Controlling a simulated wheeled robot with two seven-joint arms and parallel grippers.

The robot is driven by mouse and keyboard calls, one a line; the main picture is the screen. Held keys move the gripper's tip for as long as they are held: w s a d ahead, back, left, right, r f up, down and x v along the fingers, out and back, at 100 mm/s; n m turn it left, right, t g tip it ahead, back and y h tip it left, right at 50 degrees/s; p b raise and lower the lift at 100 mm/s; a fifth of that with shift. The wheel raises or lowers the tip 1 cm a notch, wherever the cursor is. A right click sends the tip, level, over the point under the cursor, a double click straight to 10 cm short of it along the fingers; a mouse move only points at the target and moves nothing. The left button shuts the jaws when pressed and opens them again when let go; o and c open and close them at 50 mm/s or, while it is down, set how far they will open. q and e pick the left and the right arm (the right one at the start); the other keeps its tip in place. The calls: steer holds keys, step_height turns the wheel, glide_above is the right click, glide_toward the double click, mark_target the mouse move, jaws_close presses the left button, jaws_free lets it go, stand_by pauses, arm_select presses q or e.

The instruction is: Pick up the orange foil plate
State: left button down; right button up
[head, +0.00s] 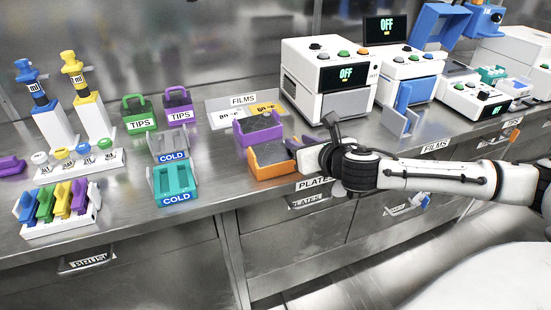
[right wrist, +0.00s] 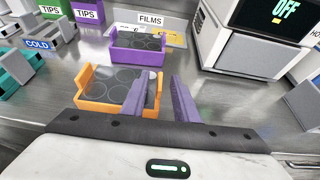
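The orange foil plate (head: 263,171) lies near the bench's front edge, an orange holder with raised ends and a dark, round-welled inside. In the right wrist view the orange plate (right wrist: 97,106) lies left of centre. My right gripper (head: 311,147) is at its right end; the fingers (right wrist: 163,80) are apart with a gap between them. In the wrist view, the left finger overlaps the plate's right part and the other lies to the right of its end wall. Contact cannot be told. My left gripper is not in view.
A purple plate (head: 240,132) stands just behind the orange one, before the FILMS sheet (head: 222,117). A white machine marked OFF (head: 325,103) stands behind right. A teal COLD holder (head: 157,184) is to the left. Bare bench lies between the COLD holders and the plates.

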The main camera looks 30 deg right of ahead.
jaws_close()
